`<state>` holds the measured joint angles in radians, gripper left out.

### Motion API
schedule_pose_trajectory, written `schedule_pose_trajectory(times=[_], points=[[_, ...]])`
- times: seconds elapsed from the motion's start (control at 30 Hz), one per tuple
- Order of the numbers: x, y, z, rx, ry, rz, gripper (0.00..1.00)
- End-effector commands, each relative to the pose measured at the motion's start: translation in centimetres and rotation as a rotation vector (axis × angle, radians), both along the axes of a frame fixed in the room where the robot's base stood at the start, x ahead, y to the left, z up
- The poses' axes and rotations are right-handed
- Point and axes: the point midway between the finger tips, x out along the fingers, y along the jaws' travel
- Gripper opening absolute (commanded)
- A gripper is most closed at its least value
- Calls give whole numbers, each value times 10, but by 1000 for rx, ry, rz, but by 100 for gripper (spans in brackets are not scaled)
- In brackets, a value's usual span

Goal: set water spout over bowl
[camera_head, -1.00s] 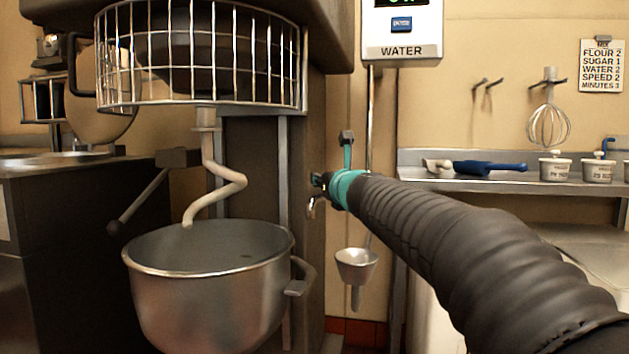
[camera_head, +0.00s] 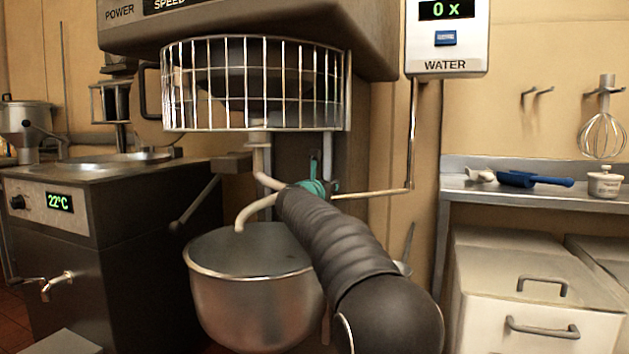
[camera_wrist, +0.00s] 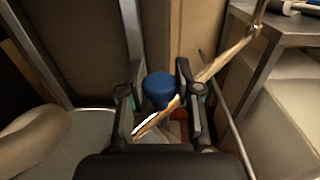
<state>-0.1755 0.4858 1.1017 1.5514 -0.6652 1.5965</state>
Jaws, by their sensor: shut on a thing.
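The water spout (camera_head: 375,193) is a thin pale pipe. It comes down from the water box (camera_head: 445,40), bends, and runs level to the left toward my gripper (camera_head: 318,188), near the mixer hook (camera_head: 262,203). In the wrist view, the pipe (camera_wrist: 225,60) slants down from upper right between my fingers (camera_wrist: 160,95), with a blue piece (camera_wrist: 159,88) there. My gripper is shut on the spout. The steel bowl (camera_head: 245,310) stands below the hook; its edge also shows in the wrist view (camera_wrist: 80,128). My arm and gripper hide the spout's tip in the head view.
The mixer's wire guard (camera_head: 255,85) is just above. A small funnel (camera_head: 403,268) is partly hidden behind my arm. A shelf (camera_head: 470,188) with a blue-handled scoop (camera_head: 530,180) and white bins (camera_head: 520,290) are at right. A counter unit (camera_head: 60,230) stands at left.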

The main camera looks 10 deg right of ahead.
Motion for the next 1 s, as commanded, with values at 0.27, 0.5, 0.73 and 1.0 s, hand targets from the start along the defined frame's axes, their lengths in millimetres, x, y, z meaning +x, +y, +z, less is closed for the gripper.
schedule_pose_trajectory(times=[0.27,0.5,0.73,1.0], points=[[4,-12,1,-1,-3,-40,0],[4,-11,1,-1,-3,-39,0],[4,-7,0,-1,-2,-33,58],[3,-3,0,-1,-1,-28,58]])
